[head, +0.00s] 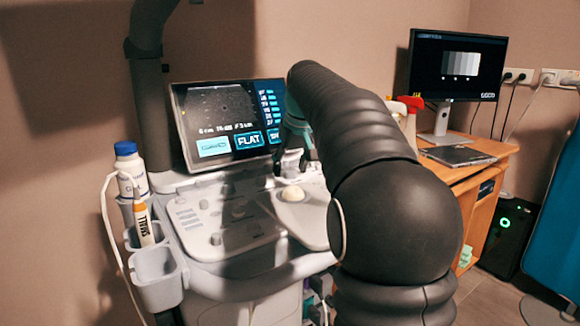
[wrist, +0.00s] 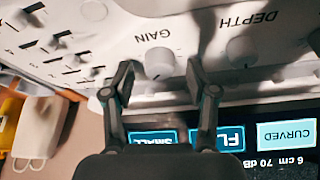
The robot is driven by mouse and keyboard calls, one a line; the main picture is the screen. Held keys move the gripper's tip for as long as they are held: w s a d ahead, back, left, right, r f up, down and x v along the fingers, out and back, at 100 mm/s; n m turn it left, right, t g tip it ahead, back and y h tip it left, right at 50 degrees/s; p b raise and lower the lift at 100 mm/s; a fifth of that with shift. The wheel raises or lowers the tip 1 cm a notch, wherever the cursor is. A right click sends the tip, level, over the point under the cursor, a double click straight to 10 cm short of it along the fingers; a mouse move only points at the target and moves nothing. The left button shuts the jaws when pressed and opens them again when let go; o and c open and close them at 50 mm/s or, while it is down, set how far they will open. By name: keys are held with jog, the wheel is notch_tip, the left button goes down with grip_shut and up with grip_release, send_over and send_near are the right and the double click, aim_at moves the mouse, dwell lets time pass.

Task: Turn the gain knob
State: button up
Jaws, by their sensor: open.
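The gain knob (wrist: 159,63) is a pale round knob on the white console panel, under the printed word GAIN. In the wrist view my gripper (wrist: 160,75) is open, with one dark fingertip on each side of the knob and a gap visible on both sides. Whether the tips are down at the knob's height I cannot tell. In the head view my gripper (head: 291,162) is over the back of the console (head: 225,215), in front of the screen (head: 222,118). The gain knob cannot be made out there.
A similar depth knob (wrist: 243,50) sits right of the right finger. Several sliders (wrist: 62,60) are at the left. A wooden desk (head: 480,200) with a monitor (head: 457,66) is at the right.

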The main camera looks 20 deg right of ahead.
jog(key=v, duration=1.2)
jog(key=shift+s+a+f, duration=0.1)
jog(key=shift+a, duration=0.05)
